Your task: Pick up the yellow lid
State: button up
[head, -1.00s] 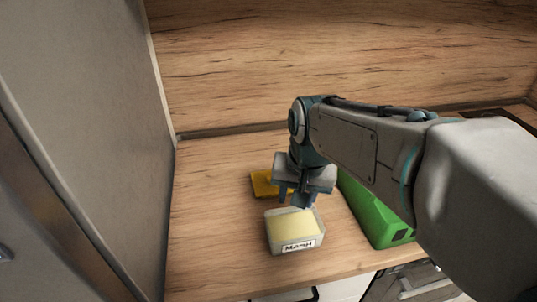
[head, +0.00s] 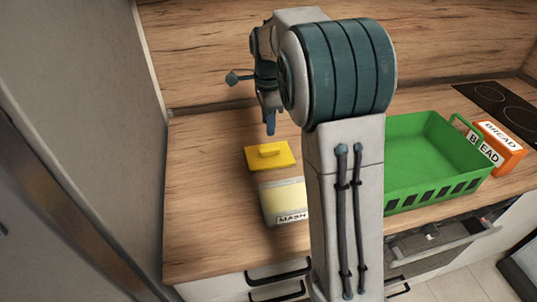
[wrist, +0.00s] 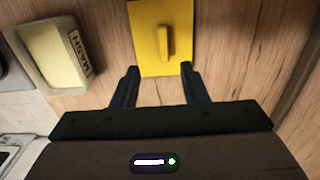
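The yellow lid (head: 269,155) lies flat on the wooden counter, behind the container labelled MASH, with a raised bar handle on top. In the wrist view the lid (wrist: 150,50) is just beyond my fingertips, its handle upright in the picture. My gripper (wrist: 158,72) is open and empty, its two dark fingers spread apart with the lid's near edge between their tips in the picture. In the head view my gripper (head: 270,130) hangs above the counter behind the lid, partly hidden by my arm.
The MASH container (head: 281,203), full of pale yellow stuff, stands in front of the lid, partly hidden by my arm. A green crate (head: 430,150) is to the right, with an orange BREAD box (head: 505,150) beside it. A hob (head: 500,105) is at the far right. The counter's left part is clear.

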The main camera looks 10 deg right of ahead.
send_over(269, 149)
jog(key=f, duration=0.4)
jog(key=shift+s+a+f, duration=0.15)
jog(key=shift+s+f, duration=0.15)
jog(key=shift+w+f+p, duration=0.15)
jog(key=shift+f+p, duration=0.05)
jog(key=shift+f, duration=1.1)
jog(key=shift+w+f+p, duration=0.1)
jog(key=shift+f+p, duration=0.1)
jog(key=shift+f, duration=1.1)
jog(key=shift+d, duration=0.2)
grip_shut()
